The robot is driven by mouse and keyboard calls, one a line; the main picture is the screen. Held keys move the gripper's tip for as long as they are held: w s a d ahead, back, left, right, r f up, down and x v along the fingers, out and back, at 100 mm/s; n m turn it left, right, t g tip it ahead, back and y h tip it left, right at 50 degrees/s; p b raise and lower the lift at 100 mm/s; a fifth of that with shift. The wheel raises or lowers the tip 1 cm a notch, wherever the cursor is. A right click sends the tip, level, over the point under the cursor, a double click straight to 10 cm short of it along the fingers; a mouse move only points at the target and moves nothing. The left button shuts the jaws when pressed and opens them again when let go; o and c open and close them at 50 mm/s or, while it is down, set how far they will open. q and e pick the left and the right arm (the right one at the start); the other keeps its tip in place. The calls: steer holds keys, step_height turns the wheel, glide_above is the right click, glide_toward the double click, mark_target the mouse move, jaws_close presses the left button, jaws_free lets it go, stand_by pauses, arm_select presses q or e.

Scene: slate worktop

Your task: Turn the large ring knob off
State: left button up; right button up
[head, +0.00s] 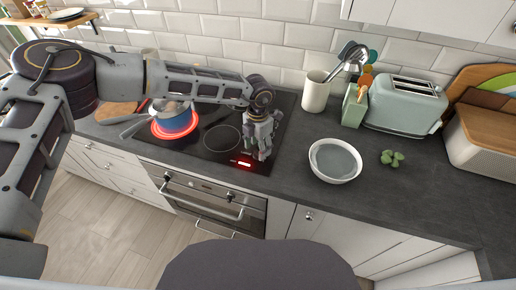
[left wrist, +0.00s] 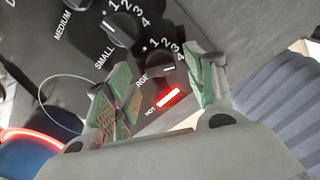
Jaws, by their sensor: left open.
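The large ring knob (left wrist: 167,66), a dark dial with numbers to 4 and a partly hidden label ending in "RGE", sits between the fingers of my left gripper (left wrist: 160,80) in the left wrist view. The fingers are open on either side of it, with visible gaps. The knob's exact setting is hard to read. In the head view my left gripper (head: 259,150) is over the front right corner of the black hob (head: 210,156) and hides the knobs. A ring (head: 157,129) glows red under a blue pot (head: 175,119). My right gripper is out of view.
The knob labelled "SMALL" (left wrist: 122,28) is close beside the left finger. A red "HOT" light (left wrist: 169,98) is lit. A white bowl (head: 335,160), a utensil pot (head: 316,92) and a toaster (head: 405,105) stand to the right. A pan handle (head: 135,128) points left.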

arm_select(q)
steer(key=shift+f, duration=0.9)
steer(key=shift+c, duration=0.2)
steer(key=c, duration=1)
